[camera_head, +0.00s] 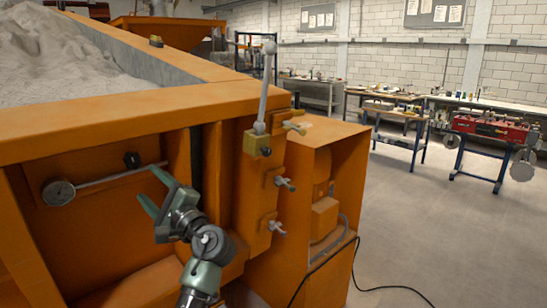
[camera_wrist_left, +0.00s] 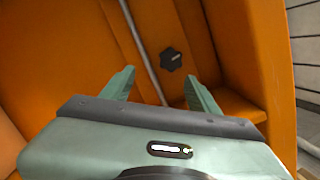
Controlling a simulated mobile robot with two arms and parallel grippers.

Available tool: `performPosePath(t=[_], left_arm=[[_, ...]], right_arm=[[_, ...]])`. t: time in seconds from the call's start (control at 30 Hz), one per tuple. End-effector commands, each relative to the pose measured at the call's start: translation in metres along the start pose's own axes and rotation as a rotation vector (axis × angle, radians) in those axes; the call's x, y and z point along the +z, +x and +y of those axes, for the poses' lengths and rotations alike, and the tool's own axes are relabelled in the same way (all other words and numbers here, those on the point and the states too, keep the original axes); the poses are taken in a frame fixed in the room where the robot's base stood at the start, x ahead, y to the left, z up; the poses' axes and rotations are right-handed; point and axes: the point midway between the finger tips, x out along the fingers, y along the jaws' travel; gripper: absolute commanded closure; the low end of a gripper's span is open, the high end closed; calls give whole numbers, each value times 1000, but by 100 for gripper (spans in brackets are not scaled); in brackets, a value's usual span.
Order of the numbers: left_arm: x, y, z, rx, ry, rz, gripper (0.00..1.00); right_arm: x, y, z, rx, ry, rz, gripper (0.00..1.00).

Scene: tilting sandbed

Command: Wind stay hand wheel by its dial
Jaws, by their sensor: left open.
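A small black lobed hand wheel (camera_head: 132,159) sits on the orange side panel of the sandbed, just above a thin grey rod. It also shows in the left wrist view (camera_wrist_left: 171,59), beyond my fingertips, with a pale mark on its face. A round dial (camera_head: 58,192) with a pale face is at the rod's left end; its reading is too small to tell. My left gripper (camera_head: 150,187) is open and empty, its green fingers pointing toward the panel, to the lower right of the wheel. In the wrist view the gripper (camera_wrist_left: 159,76) is apart from the wheel.
The sandbed's orange rim (camera_head: 110,122) overhangs the panel above my gripper. A grey lever (camera_head: 264,90) and small clamp handles (camera_head: 283,183) stand on the post at right. A black cable (camera_head: 355,265) lies on the floor. Open floor extends to the right.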

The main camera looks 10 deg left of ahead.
Motion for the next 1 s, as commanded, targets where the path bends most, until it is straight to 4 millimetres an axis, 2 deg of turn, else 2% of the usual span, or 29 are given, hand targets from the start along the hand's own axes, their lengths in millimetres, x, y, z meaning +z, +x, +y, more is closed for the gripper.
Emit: performPosePath(t=[0.17, 0.2, 0.27, 0.3, 0.37, 0.4, 0.47, 0.5, 0.6, 0.7, 0.8, 1.0], left_arm=[[-24, -34, 94, 182, -181, 150, 40], [-30, -48, 121, 247, -240, 191, 40], [-36, -71, 161, 352, -330, 248, 40], [-38, -88, 186, 426, -389, 281, 40], [-40, -117, 222, 544, -473, 325, 40], [-39, -137, 245, 627, -528, 349, 40], [-35, -170, 277, 758, -604, 376, 40], [-31, -193, 296, 846, -651, 389, 40], [-17, -245, 329, 1045, -745, 401, 40], [-3, -286, 349, 1202, -805, 397, 40], [11, -320, 361, 1329, -847, 384, 40], [40, -374, 373, 1540, -895, 345, 40]], right_arm=[[0, 0, 0, 1, 0, 0, 58], [0, 0, 1, 1, 0, 0, 58], [0, 0, 1, 1, 0, 0, 58], [0, 0, 1, 1, -1, 0, 58], [0, 0, 1, 1, -1, 0, 58], [0, 0, 1, 1, -1, 0, 58], [0, 0, 1, 1, -1, 0, 58], [0, 0, 1, 1, -1, 0, 58], [0, 0, 1, 1, 0, 0, 58], [0, 0, 1, 1, 0, 0, 58], [0, 0, 1, 1, 0, 0, 58], [0, 0, 1, 1, 0, 0, 58]])
